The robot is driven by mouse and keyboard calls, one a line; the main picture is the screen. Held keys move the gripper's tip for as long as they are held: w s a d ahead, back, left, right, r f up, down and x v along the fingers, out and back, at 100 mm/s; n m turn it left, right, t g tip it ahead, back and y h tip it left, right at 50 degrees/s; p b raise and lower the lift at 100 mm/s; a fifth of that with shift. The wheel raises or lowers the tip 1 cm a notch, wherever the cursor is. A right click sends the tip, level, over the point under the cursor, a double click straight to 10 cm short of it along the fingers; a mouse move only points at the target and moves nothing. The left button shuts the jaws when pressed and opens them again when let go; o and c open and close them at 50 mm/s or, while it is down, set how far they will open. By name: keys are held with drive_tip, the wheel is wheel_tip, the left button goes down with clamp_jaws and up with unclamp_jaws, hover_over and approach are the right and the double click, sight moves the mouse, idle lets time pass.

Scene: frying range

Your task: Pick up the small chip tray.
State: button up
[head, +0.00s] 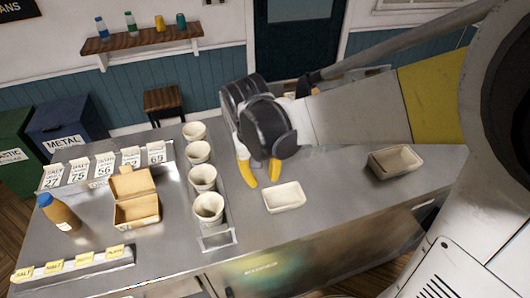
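A small white chip tray (285,197) lies on the steel counter, right of the row of cups. A second tray (395,161), beige and somewhat larger-looking, sits farther right on the counter. My gripper (261,180) has two yellow fingertips that are apart, with nothing seen between them. It is just behind and to the left of the small white tray, pointing down. Whether the fingertips touch the counter or the tray I cannot tell.
Several cups (203,178) stand in a rack (218,241) left of my gripper. An open carton (138,211), a bottle (61,213) and numbered cards (105,167) are on the left. Counter between the two trays is clear.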

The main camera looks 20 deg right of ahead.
sight(284, 199)
wheel_tip(284, 199, down, 6)
drive_tip(key=shift+d+r+b, duration=0.1)
drive_tip(key=shift+r+b, duration=0.05)
drive_tip(key=shift+b, duration=0.75)
drive_tip(key=f, duration=0.2)
drive_tip(key=f+b, duration=0.2)
drive_tip(key=f, duration=0.1)
drive_tip(key=shift+s+d+f, duration=0.15)
drive_tip(key=shift+d+f, duration=0.1)
drive_tip(key=shift+f, duration=0.05)
clamp_jaws()
